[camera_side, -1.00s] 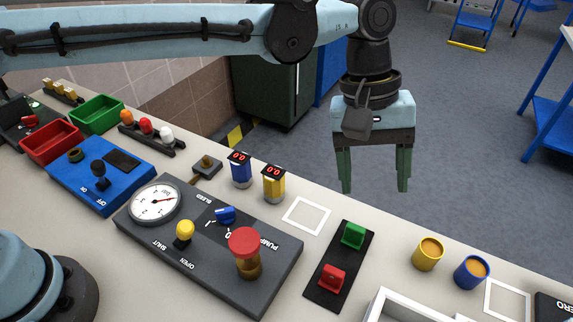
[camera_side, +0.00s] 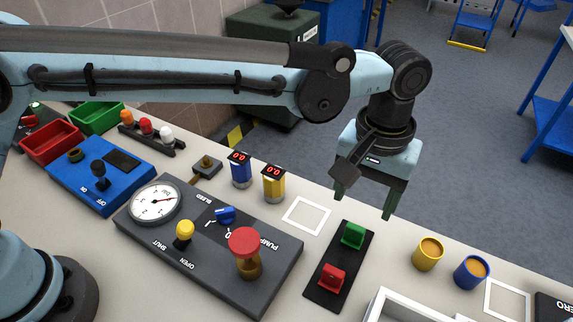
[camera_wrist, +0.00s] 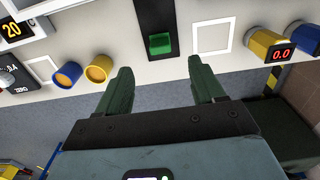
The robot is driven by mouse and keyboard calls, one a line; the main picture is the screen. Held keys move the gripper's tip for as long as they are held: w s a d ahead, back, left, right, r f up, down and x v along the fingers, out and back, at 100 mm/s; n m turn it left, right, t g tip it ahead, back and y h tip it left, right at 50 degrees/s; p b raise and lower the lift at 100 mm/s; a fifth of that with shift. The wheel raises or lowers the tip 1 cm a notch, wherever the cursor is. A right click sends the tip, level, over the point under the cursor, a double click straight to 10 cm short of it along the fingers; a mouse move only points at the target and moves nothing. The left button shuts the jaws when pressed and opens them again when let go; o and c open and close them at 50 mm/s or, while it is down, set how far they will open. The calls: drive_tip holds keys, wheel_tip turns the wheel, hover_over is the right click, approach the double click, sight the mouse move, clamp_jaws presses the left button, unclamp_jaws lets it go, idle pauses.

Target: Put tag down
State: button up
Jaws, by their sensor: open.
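A green block (camera_side: 353,235) and a red block (camera_side: 331,278) sit on a black strip (camera_side: 341,258) on the bench. I cannot tell whether either is the tag. My gripper (camera_side: 363,205) is open, with nothing between its fingers, above the bench's far edge behind the green block. In the wrist view the gripper (camera_wrist: 160,66) points toward the green block (camera_wrist: 160,43), which lies ahead between the finger lines. The red block does not show clearly there. A white square outline (camera_side: 316,203) is marked on the bench left of the strip.
A grey panel (camera_side: 205,268) with a gauge, yellow lever and red-topped pump knob stands left of the strip. Blue and yellow counters (camera_side: 274,187) stand behind it. Yellow and blue cups (camera_side: 428,254) are to the right. A white tray (camera_side: 400,305) is at the front.

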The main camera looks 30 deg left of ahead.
sight(355, 230)
wheel_tip(355, 230, down, 10)
drive_tip(key=shift+s+f, duration=0.1)
drive_tip(key=shift+f, duration=0.05)
drive_tip(key=c, duration=1.2)
drive_tip(key=shift+o, duration=0.2)
